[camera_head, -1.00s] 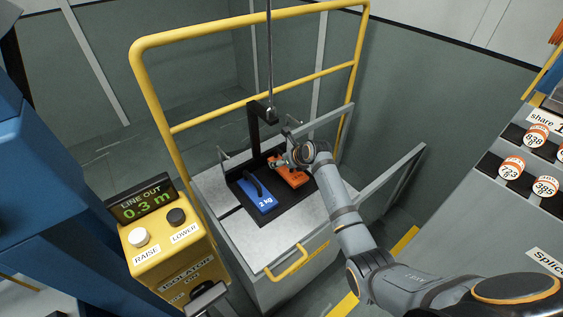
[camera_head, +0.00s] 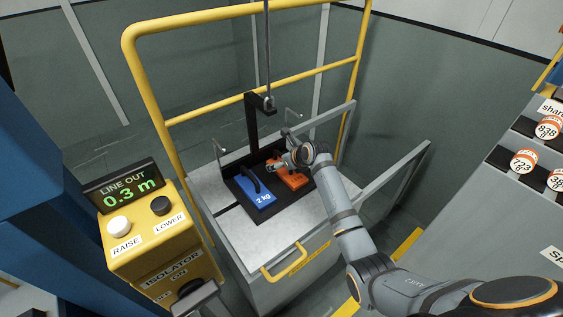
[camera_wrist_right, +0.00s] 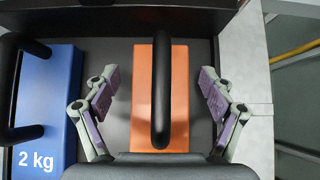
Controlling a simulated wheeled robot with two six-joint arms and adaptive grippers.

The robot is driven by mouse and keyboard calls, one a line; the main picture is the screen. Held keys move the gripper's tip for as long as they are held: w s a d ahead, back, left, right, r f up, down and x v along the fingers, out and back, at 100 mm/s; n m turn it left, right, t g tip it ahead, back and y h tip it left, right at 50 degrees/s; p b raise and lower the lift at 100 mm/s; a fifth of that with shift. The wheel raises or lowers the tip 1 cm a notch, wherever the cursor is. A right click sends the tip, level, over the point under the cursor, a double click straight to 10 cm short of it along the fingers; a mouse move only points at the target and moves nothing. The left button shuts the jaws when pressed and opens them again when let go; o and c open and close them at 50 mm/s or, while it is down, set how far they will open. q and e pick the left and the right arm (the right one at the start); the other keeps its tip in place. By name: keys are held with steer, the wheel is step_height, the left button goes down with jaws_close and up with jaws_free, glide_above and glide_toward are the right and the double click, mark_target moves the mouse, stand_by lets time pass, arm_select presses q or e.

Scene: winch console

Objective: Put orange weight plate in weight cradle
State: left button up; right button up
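The orange weight plate (camera_head: 294,181) has a black handle and lies flat on the right side of the black weight cradle (camera_head: 286,215). It also shows in the right wrist view (camera_wrist_right: 180,110). My right gripper (camera_head: 278,167) is above the plate and covers part of it in the head view. In the right wrist view its fingers (camera_wrist_right: 160,95) are spread wide, one on each side of the plate, with visible gaps and nothing held. The blue 2 kg plate (camera_head: 258,190) lies left of the orange one. My left gripper is not in view.
The cradle's black post (camera_head: 252,125) stands behind the plates, with a cable (camera_head: 267,60) above. A yellow rail (camera_head: 250,103) runs behind. A yellow control box (camera_head: 150,235) with RAISE and LOWER buttons stands left; its display reads 0.3 m.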

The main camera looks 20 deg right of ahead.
steer(key=shift+s+d+r, duration=0.1)
steer(key=shift+s+r, duration=0.05)
steer(key=shift+r, duration=0.1)
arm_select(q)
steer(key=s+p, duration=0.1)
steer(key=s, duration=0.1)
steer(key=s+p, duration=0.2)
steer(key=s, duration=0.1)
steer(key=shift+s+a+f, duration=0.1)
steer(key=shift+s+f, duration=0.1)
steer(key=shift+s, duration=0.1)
arm_select(e)
steer(key=v, duration=1.1)
steer(key=shift+s, duration=0.15)
steer(key=shift+r, duration=0.1)
